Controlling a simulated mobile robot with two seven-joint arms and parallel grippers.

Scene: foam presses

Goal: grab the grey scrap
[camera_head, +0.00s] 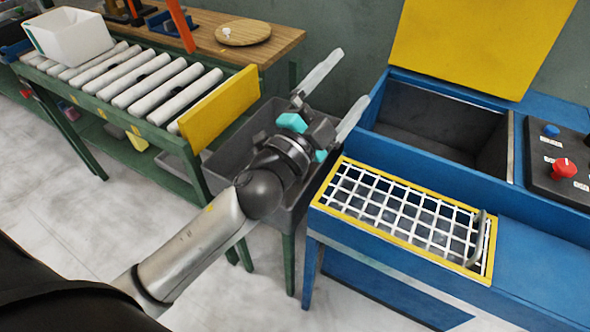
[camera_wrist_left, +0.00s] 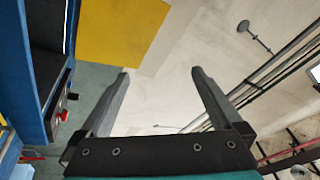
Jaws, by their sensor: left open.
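I cannot make out a grey scrap for certain in either view. The blue press (camera_head: 540,270) stands at the right with its yellow lid (camera_head: 470,40) raised. Its dark grey chamber (camera_head: 430,125) looks empty where I can see in. My left gripper (camera_head: 352,76) is open and empty, in the air left of the chamber, with its fingers pointing up and to the right. In the left wrist view the open fingers (camera_wrist_left: 160,71) have nothing between them. That view also shows the yellow lid (camera_wrist_left: 120,30) and the press's side (camera_wrist_left: 30,90). My right gripper is in neither view.
A white grid (camera_head: 400,210) in a yellow frame covers the press front, with dark lumpy shapes below. A grey bin (camera_head: 225,165) stands behind my arm, its inside mostly hidden. A roller conveyor (camera_head: 135,75) with a white tub (camera_head: 70,38) and yellow end plate (camera_head: 220,108) is left.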

